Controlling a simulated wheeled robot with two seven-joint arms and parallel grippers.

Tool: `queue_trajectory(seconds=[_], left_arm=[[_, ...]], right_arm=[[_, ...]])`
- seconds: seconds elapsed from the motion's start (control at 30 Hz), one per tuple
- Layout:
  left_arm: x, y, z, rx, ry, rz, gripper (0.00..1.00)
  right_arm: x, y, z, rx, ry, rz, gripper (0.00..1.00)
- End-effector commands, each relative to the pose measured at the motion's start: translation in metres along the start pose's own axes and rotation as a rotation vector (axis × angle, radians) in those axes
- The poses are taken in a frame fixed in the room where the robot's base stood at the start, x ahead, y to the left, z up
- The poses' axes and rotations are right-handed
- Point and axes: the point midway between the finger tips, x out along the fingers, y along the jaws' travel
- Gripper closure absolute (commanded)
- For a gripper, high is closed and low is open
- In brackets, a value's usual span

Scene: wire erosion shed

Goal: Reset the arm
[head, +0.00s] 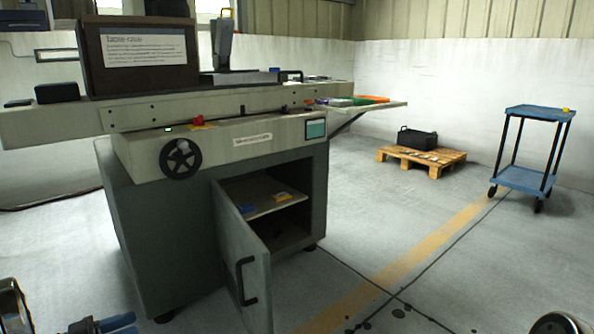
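My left gripper (120,325) shows only in part at the bottom left edge of the head view, low in front of the grey machine. Bluish parts of it are visible, but the frame cuts off the rest, and whether its fingers are apart is unclear. I see nothing held in it. My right gripper is not in view; only a dark rounded part, probably of my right arm, shows at the bottom right edge.
The grey machine (150,235) stands ahead, its cabinet door (243,262) hanging open toward me. A side shelf (372,107) juts right with coloured trays. A wooden pallet (428,165) with a black crate (417,139) and a blue trolley (530,178) stand farther right. The right-hand floor is mostly clear.

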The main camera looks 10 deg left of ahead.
Motion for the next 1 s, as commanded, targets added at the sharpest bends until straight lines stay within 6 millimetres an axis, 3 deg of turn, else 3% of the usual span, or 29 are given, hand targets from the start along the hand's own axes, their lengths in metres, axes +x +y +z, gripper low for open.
queue_trajectory(seconds=[0.07, 0.47, 0.57, 0.73, 0.87, 0.97, 1.0], left_arm=[[0.000, 0.000, 0.000, 0.000, 0.000, 0.000, 0.62], [0.064, -0.027, 0.036, -0.023, 0.013, -0.182, 0.62], [0.089, -0.034, 0.053, -0.054, 0.000, -0.258, 0.62], [0.141, -0.034, 0.104, -0.171, -0.084, -0.418, 0.62], [0.182, -0.006, 0.164, -0.331, -0.241, -0.535, 0.62], [0.206, 0.047, 0.221, -0.497, -0.444, -0.594, 0.62], [0.211, 0.074, 0.241, -0.562, -0.535, -0.604, 0.62]], right_arm=[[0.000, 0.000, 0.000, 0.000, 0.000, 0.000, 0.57], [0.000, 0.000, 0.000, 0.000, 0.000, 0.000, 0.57], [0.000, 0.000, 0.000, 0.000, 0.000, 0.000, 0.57], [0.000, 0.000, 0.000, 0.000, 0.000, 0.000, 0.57], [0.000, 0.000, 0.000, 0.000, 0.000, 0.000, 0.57], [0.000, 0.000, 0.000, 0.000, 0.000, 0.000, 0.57], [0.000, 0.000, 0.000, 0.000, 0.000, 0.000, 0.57]])
